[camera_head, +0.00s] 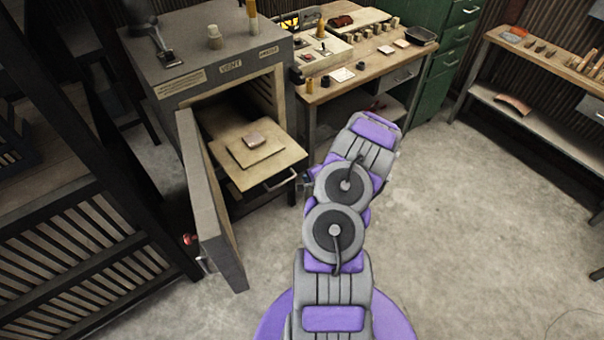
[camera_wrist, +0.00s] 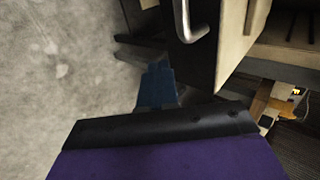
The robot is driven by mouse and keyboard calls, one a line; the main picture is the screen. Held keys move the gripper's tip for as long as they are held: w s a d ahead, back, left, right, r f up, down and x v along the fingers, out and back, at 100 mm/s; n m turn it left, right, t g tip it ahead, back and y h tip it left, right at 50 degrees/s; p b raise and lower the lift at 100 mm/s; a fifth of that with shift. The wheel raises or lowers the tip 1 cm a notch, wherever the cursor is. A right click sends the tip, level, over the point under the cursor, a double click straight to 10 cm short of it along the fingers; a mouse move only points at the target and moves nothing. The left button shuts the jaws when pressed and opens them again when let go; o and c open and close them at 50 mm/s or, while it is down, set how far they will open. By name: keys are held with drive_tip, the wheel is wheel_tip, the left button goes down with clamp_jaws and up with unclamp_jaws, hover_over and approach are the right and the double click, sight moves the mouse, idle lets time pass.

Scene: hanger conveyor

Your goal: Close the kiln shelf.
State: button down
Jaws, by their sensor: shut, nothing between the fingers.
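The kiln shelf (camera_head: 273,178) is a beige board slid out of the open grey kiln (camera_head: 180,85). A metal handle (camera_head: 281,183) is on its front edge. A smaller plate (camera_head: 241,158) with a small brownish block (camera_head: 254,139) lies on the shelf. The kiln door (camera_head: 211,210) stands wide open to the left. In the wrist view, the shelf's front panel (camera_wrist: 228,45) and curved handle (camera_wrist: 187,22) are at the top. My gripper (camera_wrist: 157,75) is shut and empty, apart from the handle in the picture. In the head view my arm mostly hides it, right of the shelf.
A workbench (camera_head: 318,95) with a control box (camera_head: 315,50) and small items stands right of the kiln. A green cabinet (camera_head: 452,60) and another bench (camera_head: 540,60) are farther right. A dark slatted rack (camera_head: 80,250) is at left. The concrete floor (camera_head: 480,220) at right is clear.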

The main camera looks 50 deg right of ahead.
sight(297, 171)
drive_tip(key=shift+w+d+r+b, duration=0.1)
drive_tip(key=shift+w+d+b, duration=0.1)
drive_tip(key=shift+w, duration=0.75)
drive_tip(key=shift+w+d+b, duration=0.2)
drive_tip(key=shift+w, duration=0.75)
drive_tip(key=shift+w+a+r, duration=0.1)
